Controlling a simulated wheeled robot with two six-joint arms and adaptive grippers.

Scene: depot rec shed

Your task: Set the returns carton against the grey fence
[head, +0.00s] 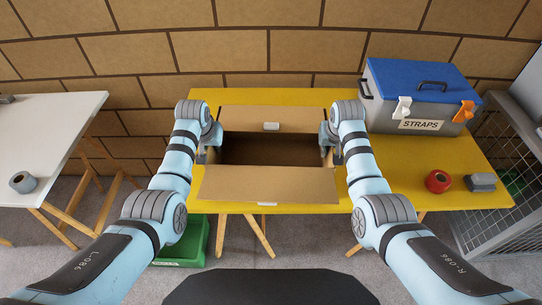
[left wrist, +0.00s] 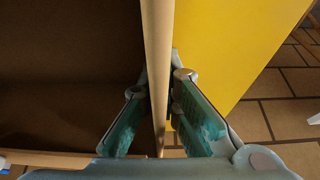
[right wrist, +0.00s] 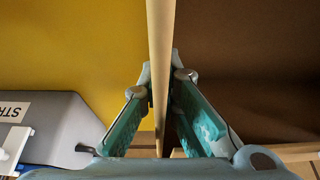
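The returns carton (head: 268,184) is an open brown cardboard box at the yellow table, with its front and back flaps folded outward and a dark inside. My left gripper (left wrist: 160,85) is closed about the carton's left wall, one finger inside and one outside. My right gripper (right wrist: 160,85) straddles the right wall the same way. In both wrist views the fingertips meet the cardboard (left wrist: 157,40). The head view hides the fingertips behind my wrists, and I cannot tell whether the carton's base touches the table. I cannot make out a grey fence for sure.
On the yellow table (head: 400,180) stand a blue-lidded STRAPS box (head: 415,97), a red roll (head: 438,181) and a grey block (head: 481,182). A white table (head: 50,135) with a grey roll (head: 23,182) is left, across a gap.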

